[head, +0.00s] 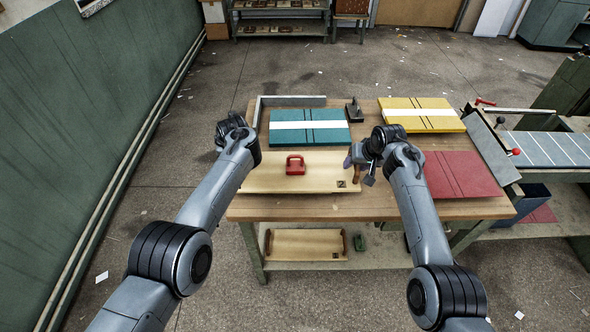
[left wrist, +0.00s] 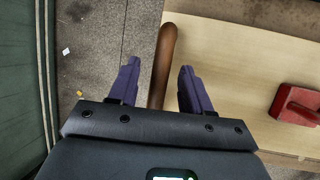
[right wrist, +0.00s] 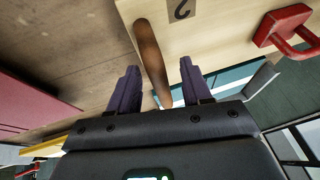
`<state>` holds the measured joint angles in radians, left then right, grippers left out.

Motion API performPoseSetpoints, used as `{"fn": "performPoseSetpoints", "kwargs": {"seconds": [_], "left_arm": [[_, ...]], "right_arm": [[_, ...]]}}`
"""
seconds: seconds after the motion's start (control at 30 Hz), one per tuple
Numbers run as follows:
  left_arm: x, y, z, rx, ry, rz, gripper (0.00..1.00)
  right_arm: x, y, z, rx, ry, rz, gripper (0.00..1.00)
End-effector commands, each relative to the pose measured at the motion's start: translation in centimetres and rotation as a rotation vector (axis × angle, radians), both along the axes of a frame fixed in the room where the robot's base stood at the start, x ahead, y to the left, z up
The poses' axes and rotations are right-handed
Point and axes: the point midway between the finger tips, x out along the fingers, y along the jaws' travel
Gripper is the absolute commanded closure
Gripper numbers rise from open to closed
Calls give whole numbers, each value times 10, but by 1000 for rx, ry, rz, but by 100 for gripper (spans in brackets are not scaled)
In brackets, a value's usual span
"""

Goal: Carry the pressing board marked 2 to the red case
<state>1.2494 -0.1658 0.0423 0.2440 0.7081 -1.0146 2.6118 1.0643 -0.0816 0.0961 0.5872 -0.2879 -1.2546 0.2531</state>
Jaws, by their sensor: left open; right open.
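The pressing board (head: 262,178) is a pale wooden board lying flat at the table's front left, with a dark mark at its right corner; the right wrist view shows that mark as a 2 (right wrist: 181,10). A red block with a handle (head: 295,166) stands on it. My left gripper (left wrist: 159,68) is open, with the board's brown left handle (left wrist: 163,60) between its fingers. My right gripper (right wrist: 158,67) is open, with the brown right handle (right wrist: 152,60) between its fingers. The red case (head: 462,174) lies on the table right of my right gripper.
A teal case (head: 290,138) and a yellow case (head: 425,102), each with a white strip, lie at the back. A dark block with a handle (head: 354,112) stands between them. Another board (head: 300,245) lies on the lower shelf. A roller feeder (head: 545,148) is at right.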

Motion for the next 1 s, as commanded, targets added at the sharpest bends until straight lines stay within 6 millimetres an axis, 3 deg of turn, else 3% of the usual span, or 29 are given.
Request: {"fn": "performPoseSetpoints", "kwargs": {"seconds": [0.5,0.8,1.0], "left_arm": [[1,2,-6,-1,4,2,51],[1,2,-6,-2,4,1,97],[1,2,-6,-2,4,1,100]], "right_arm": [[2,0,-5,-1,-1,-1,51],[2,0,-5,-1,-1,-1,97],[2,0,-5,-1,-1,-1,100]]}}
